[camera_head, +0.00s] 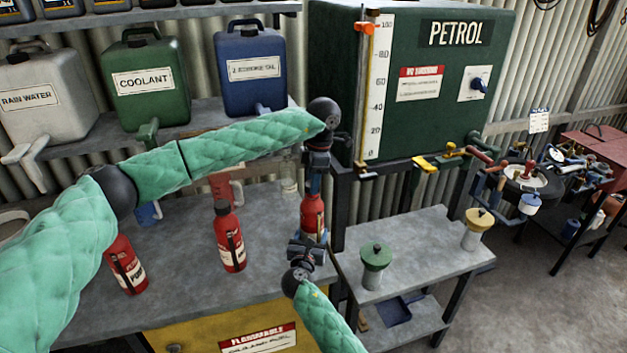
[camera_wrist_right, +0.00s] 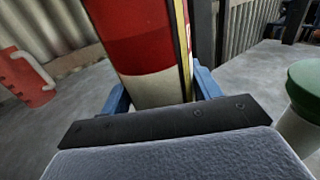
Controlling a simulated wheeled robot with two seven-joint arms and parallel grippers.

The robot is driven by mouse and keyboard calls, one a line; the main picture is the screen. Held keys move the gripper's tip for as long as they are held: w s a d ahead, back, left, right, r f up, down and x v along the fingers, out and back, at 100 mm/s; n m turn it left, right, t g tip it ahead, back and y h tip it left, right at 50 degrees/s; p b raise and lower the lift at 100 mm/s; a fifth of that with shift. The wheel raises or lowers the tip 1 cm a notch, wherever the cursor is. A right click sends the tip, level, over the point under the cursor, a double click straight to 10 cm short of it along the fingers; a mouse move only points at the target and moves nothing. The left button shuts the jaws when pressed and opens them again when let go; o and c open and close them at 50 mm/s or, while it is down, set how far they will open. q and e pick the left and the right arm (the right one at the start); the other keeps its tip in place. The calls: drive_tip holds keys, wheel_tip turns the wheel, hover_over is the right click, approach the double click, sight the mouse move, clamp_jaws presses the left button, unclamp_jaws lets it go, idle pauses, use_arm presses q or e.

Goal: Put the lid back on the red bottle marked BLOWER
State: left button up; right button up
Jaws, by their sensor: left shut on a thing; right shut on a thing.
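A red bottle (camera_head: 312,222) stands upright at the right end of the grey bench; its label cannot be read in the head view. My right gripper (camera_head: 308,247) is shut around its lower part. In the right wrist view the red and white bottle (camera_wrist_right: 145,45) fills the space between the blue fingers (camera_wrist_right: 160,95). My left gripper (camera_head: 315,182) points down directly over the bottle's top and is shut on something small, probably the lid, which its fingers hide. I cannot tell whether that thing touches the bottle's neck.
Two other red bottles, one at the left (camera_head: 128,266) and one in the middle (camera_head: 229,238), stand on the bench (camera_head: 185,290). A red jug (camera_wrist_right: 25,75) and a clear jar (camera_head: 289,178) are behind. Green-topped (camera_head: 375,264) and yellow-topped (camera_head: 478,228) containers stand on the right table (camera_head: 425,250).

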use_arm(q)
drive_tip(key=shift+f, duration=0.55)
